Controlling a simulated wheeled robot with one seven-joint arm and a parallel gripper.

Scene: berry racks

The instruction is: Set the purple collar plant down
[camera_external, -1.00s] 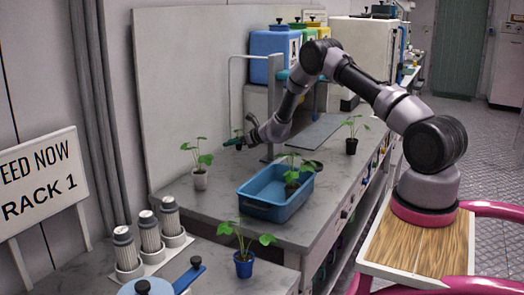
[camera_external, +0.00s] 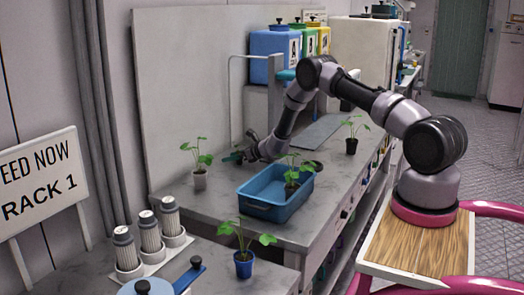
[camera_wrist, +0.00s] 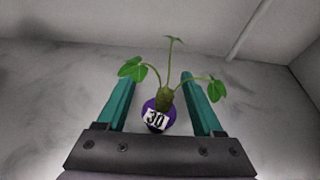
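The purple collar plant (camera_wrist: 168,113) is in the wrist view, a small green plant with several leaves, a purple base and a white tag reading 30. It stands between the two teal fingers of my gripper (camera_wrist: 159,74), with a gap visible on both sides, so the fingers look open around it. In the external view my gripper (camera_external: 232,156) is low over the far part of the counter (camera_external: 215,215), near the back panel. I cannot make out the purple plant there. Whether its base touches the counter is not clear.
A blue tray (camera_external: 265,208) holding a plant lies in front. A dark-potted plant (camera_external: 351,146) stands to the right, and a blue-potted plant (camera_external: 243,265) on the nearer counter.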

